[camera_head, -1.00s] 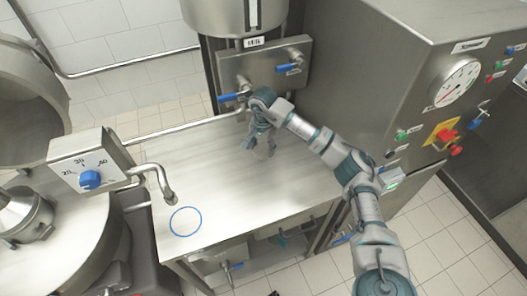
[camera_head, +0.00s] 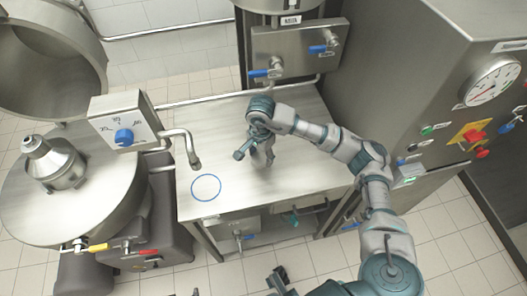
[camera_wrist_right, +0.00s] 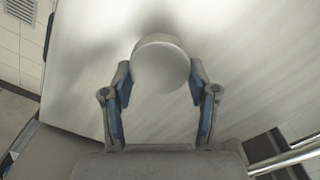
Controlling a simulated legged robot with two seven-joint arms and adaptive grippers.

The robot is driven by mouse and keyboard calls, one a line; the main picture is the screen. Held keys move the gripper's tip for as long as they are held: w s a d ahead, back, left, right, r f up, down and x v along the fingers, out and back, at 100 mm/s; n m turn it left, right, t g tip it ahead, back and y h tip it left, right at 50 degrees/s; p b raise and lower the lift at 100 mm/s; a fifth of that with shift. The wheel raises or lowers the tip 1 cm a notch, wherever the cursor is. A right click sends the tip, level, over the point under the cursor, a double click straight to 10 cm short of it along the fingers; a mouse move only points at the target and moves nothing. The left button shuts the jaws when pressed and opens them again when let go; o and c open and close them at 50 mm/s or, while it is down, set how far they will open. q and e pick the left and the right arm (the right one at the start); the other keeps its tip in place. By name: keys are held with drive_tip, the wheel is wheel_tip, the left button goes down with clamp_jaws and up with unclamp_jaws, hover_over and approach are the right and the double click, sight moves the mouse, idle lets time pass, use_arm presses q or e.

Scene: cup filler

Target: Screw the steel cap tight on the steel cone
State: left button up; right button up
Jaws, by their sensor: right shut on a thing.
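My right gripper (camera_head: 256,157) is above the steel table, right of the blue ring mark. In the right wrist view, its two fingers (camera_wrist_right: 160,100) are closed on opposite sides of a round, pale grey piece that looks like the steel cap (camera_wrist_right: 160,62). Its smooth round face shows there; in the head view the gripper mostly hides it. The steel cone (camera_head: 62,172) stands at the far left on the lid of a round vat, with a narrower neck on top. The right gripper is well away from it. My left gripper is not clearly seen.
The steel table (camera_head: 290,178) is mostly bare, with a blue ring (camera_head: 206,187) at its front left. A bent spout (camera_head: 190,150) from a dial box (camera_head: 125,125) hangs near it, between gripper and cone. A control cabinet (camera_head: 420,60) stands right.

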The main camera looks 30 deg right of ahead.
drive_tip(key=shift+a, duration=0.25)
drive_tip(key=n, duration=0.2)
drive_tip(key=s+n, duration=0.1)
drive_tip(key=n, duration=0.1)
drive_tip(key=a+n, duration=0.1)
drive_tip(key=shift+s+f+n, duration=0.2)
drive_tip(key=shift+f+n, duration=0.05)
drive_tip(key=shift+n, duration=0.15)
drive_tip(key=n, duration=0.2)
drive_tip(key=s+n, duration=0.1)
drive_tip(key=n, duration=0.1)
drive_tip(key=s+a+f+n, duration=0.1)
drive_tip(key=n, duration=0.2)
